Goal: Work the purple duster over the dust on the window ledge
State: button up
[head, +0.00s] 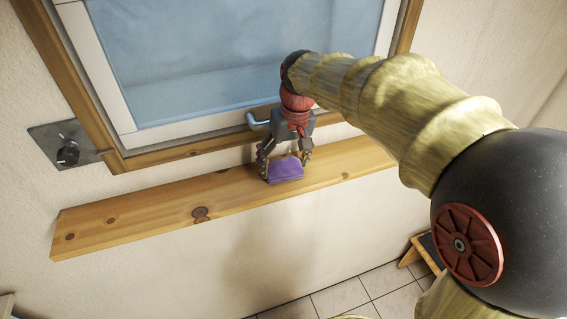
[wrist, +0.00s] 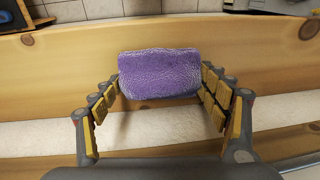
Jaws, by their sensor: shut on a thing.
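The purple duster (head: 286,169) is on or just above the wooden window ledge (head: 130,212), right of the ledge's middle in the head view. My gripper (head: 285,160) comes down over it from above and is shut on it. In the wrist view, the purple duster (wrist: 160,73) sits between the two yellow-padded fingers of my gripper (wrist: 160,85), across the light wood of the ledge (wrist: 60,75). I cannot tell whether its underside touches the wood. I cannot make out dust on the ledge; dark knots show in the wood.
A window (head: 225,60) with a wooden frame stands behind the ledge. Its light blue handle (head: 258,120) is close beside my gripper. A dark metal plate with a knob (head: 68,150) is on the wall at left. The ledge's left part is clear. A tiled floor (head: 340,297) lies below.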

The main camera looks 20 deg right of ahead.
jog(key=shift+a+f, duration=0.1)
jog(key=shift+a, duration=0.5)
jog(key=shift+d, duration=1.2)
jog(key=shift+a, duration=1.2)
jog(key=shift+s+d, duration=0.1)
jog(key=shift+d, duration=1)
jog(key=shift+a, duration=0.1)
jog(key=shift+a, duration=1)
jog(key=shift+d, duration=0.1)
jog(key=shift+d, duration=0.1)
